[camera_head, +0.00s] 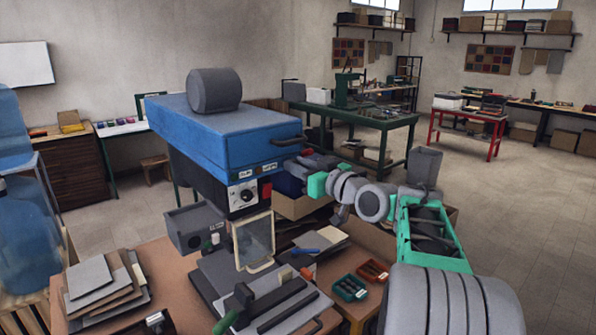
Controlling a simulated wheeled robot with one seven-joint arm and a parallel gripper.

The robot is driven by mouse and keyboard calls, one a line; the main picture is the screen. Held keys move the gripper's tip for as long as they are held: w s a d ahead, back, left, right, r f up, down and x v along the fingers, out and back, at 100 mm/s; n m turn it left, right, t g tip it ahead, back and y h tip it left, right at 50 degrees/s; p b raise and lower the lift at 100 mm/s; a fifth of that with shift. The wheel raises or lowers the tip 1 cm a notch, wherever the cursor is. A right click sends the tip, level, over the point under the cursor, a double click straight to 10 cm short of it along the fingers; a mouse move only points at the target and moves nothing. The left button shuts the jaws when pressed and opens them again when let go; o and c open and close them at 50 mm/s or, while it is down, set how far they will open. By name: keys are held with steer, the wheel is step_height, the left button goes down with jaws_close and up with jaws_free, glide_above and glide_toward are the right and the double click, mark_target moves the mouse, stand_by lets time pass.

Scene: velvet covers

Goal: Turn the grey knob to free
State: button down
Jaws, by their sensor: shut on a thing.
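The blue press head (215,128) stands at the centre, with two small white labels (257,171) low on its front face. My gripper (291,168) is at the right end of this face, below the dark handle (288,140) and just right of the labels. Its jaws are shut on the grey knob, which the fingers and wrist hide almost wholly. The knob's pointing direction cannot be seen. The label text is too small to read surely.
A round dial (246,196) sits on the black panel under the head. A clear framed guard (254,243) stands below it. Open floor (520,230) lies at the right.

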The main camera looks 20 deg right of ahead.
steer(key=shift+m+p, duration=1.4)
steer(key=shift+m, duration=5.1)
steer(key=c, duration=1.2)
jaws_free()
steer(key=b+v, duration=0.2)
steer(key=v, duration=0.5)
steer(key=shift+s+d+b, duration=0.15)
steer(key=shift+s+b, duration=0.2)
steer(key=shift+b, duration=0.05)
